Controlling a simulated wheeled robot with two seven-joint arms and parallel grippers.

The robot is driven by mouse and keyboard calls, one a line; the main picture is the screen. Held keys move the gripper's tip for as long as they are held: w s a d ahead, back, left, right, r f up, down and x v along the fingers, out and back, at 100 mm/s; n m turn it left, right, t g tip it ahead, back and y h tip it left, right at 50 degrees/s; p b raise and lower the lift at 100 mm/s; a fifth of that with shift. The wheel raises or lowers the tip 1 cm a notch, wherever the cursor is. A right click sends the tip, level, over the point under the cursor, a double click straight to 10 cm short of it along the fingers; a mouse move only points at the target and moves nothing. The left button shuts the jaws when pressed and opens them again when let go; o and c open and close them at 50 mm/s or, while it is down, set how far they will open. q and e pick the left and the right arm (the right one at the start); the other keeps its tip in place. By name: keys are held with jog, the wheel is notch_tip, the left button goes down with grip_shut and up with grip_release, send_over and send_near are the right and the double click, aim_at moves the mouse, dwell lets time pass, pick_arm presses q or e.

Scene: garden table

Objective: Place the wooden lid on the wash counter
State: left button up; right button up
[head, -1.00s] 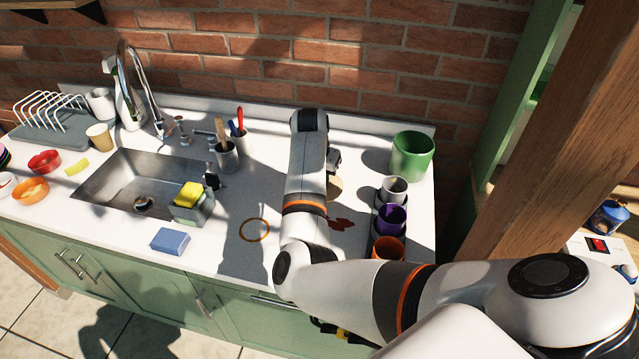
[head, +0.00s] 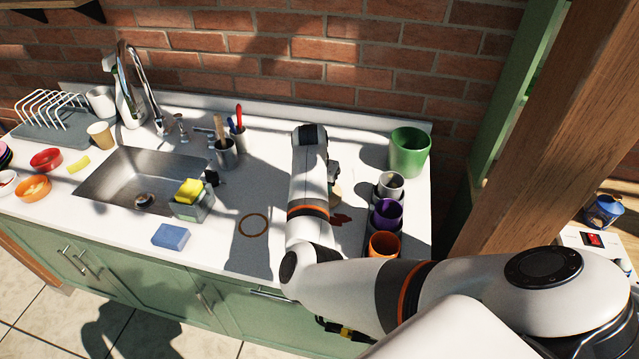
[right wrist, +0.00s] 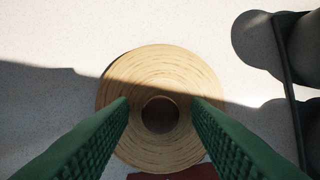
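The round wooden lid (right wrist: 130,82) lies flat on the white wash counter (right wrist: 60,35) in the right wrist view. A dark round knob (right wrist: 160,115) is at its middle. In the head view only a sliver of the lid (head: 336,194) shows beside my right arm. My right gripper (right wrist: 160,103) is above the lid, its two green fingers spread on either side of the knob with gaps. It holds nothing. In the head view my arm mostly hides this gripper. My left gripper is in neither view.
Grey, purple (head: 387,213) and orange cups stand in a row right of my right arm, with a green pot (head: 409,152) behind. A dark red patch (head: 341,219) lies near the lid. Left are a brown ring (head: 253,225), blue sponge (head: 171,236) and sink (head: 130,180).

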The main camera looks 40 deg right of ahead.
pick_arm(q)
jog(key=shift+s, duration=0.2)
pick_arm(e)
jog(key=shift+r, duration=0.3)
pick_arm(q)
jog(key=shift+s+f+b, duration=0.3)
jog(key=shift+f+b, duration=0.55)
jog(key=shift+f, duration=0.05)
pick_arm(e)
jog(key=v, duration=1.1)
jog(key=shift+r, duration=0.4)
